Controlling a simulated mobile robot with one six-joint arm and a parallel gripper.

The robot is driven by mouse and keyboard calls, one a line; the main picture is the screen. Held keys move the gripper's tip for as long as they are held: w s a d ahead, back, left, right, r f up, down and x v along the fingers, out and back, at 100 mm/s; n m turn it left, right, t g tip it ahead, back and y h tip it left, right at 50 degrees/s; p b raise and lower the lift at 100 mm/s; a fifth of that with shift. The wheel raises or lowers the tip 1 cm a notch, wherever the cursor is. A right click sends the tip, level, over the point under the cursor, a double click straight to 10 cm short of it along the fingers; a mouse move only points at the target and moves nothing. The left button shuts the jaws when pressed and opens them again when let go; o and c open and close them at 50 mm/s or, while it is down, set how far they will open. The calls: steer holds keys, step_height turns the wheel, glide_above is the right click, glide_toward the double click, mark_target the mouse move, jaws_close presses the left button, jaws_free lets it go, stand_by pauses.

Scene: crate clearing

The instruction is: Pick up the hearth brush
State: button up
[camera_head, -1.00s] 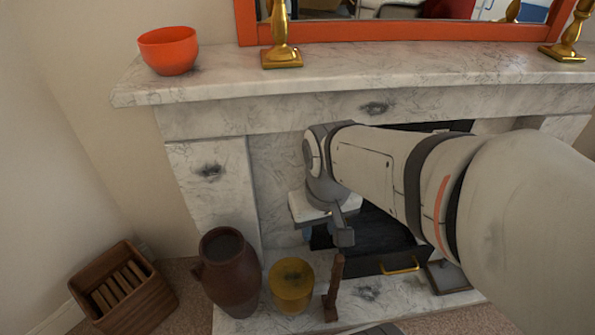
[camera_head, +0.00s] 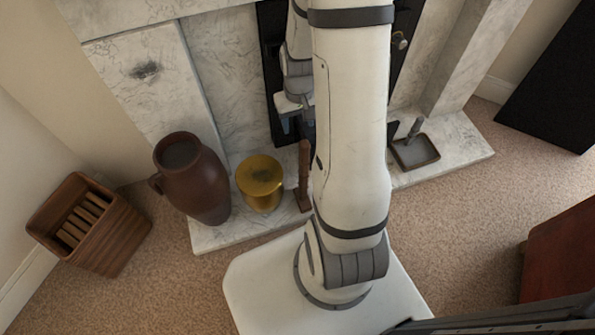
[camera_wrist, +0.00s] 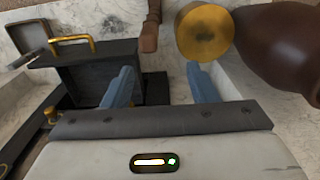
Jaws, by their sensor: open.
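The hearth brush (camera_head: 303,172) stands upright on the marble hearth, a brown wooden piece with a wider foot, just right of the brass pot. In the wrist view, the brush (camera_wrist: 151,28) shows at the top, beyond my fingertips and roughly in line with the gap between them. My gripper (camera_wrist: 162,84) is open, with two blue fingers apart and nothing between them. In the head view, my gripper (camera_head: 290,122) is partly hidden by my arm, in front of the fireplace opening. It is apart from the brush.
The brass pot (camera_head: 261,187) and a brown jug (camera_head: 188,172) stand close left of the brush. A dustpan (camera_head: 415,152) lies on the hearth's right. The black firebox drawer with a brass handle (camera_wrist: 72,40) is near my gripper. A wooden crate (camera_head: 110,240) stands far left.

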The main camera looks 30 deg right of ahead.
mark_target(305, 142)
steer(key=f, duration=0.3)
steer(key=d+f+b, duration=0.1)
steer(key=f, duration=0.2)
steer(key=shift+w+d+f, duration=0.15)
steer(key=shift+d, duration=0.05)
steer(key=f+b, duration=0.2)
steer(key=f, duration=0.1)
steer(key=f+b, duration=0.1)
steer(key=f, duration=0.1)
steer(key=shift+s+d+f, duration=0.2)
steer(key=shift+s+d, duration=0.05)
steer(key=shift+s, duration=0.05)
steer(key=shift+r, duration=0.1)
jaws_close()
